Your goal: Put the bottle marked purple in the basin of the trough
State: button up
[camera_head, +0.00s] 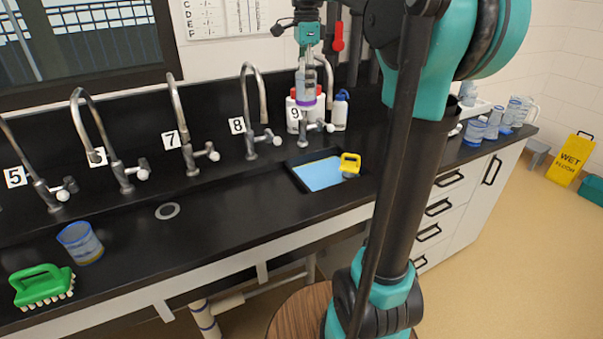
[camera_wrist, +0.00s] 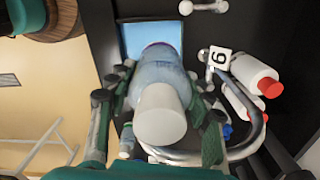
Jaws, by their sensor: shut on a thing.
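The bottle with a purple band (camera_head: 306,98) is clear with a pale top, and hangs upright in my gripper (camera_head: 307,72) in front of tap 9. In the wrist view my gripper (camera_wrist: 158,82) has its fingers on both sides of the bottle (camera_wrist: 160,113), whose white cap faces the camera; a purple edge shows at its far end. The black trough (camera_head: 225,192) runs along the counter below the taps. A square black-rimmed basin with a light blue bottom (camera_head: 320,174) is at its right end. It shows partly behind the bottle in the wrist view (camera_wrist: 135,38).
A yellow-handled object (camera_head: 350,163) sits at the basin's right corner. Tap 9 (camera_head: 303,126) and several bottles (camera_head: 340,110) stand behind. A clear beaker (camera_head: 80,242) and green brush (camera_head: 41,286) are at the left. More beakers (camera_head: 492,122) stand at the right.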

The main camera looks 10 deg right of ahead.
jog(key=shift+w+f, duration=0.3)
notch_tip(320, 180, down, 27)
jog(key=shift+f, duration=0.2)
jog(key=o, duration=1.3)
jog(key=shift+f, duration=0.1)
jog(key=shift+o, duration=0.2)
notch_tip(320, 180, up, 12)
